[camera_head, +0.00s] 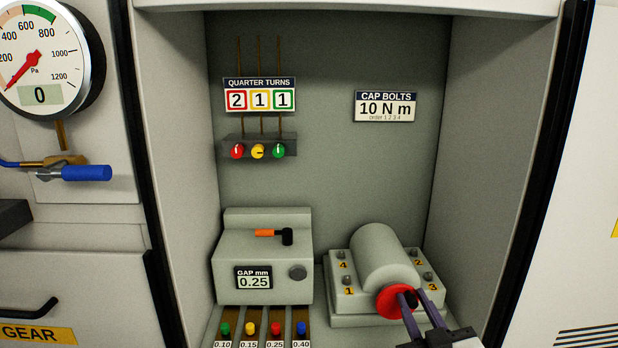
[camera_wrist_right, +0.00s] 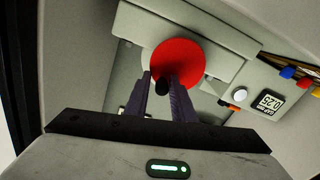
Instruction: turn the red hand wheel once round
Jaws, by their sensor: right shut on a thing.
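The red hand wheel (camera_head: 392,302) is a round red disc on the near end of a grey cylinder housing (camera_head: 378,258) at the lower right of the recess. A small dark handle sticks out from the wheel's face. My right gripper (camera_head: 416,299) comes in from the lower right and is shut on this handle. In the right wrist view the red wheel (camera_wrist_right: 180,62) lies just beyond the fingertips, and the dark handle (camera_wrist_right: 162,84) sits between the two fingers. My left gripper is not in view.
Numbered bolts surround the cylinder. The recess side walls stand close on the right. A gauge (camera_head: 42,55) hangs at upper left.

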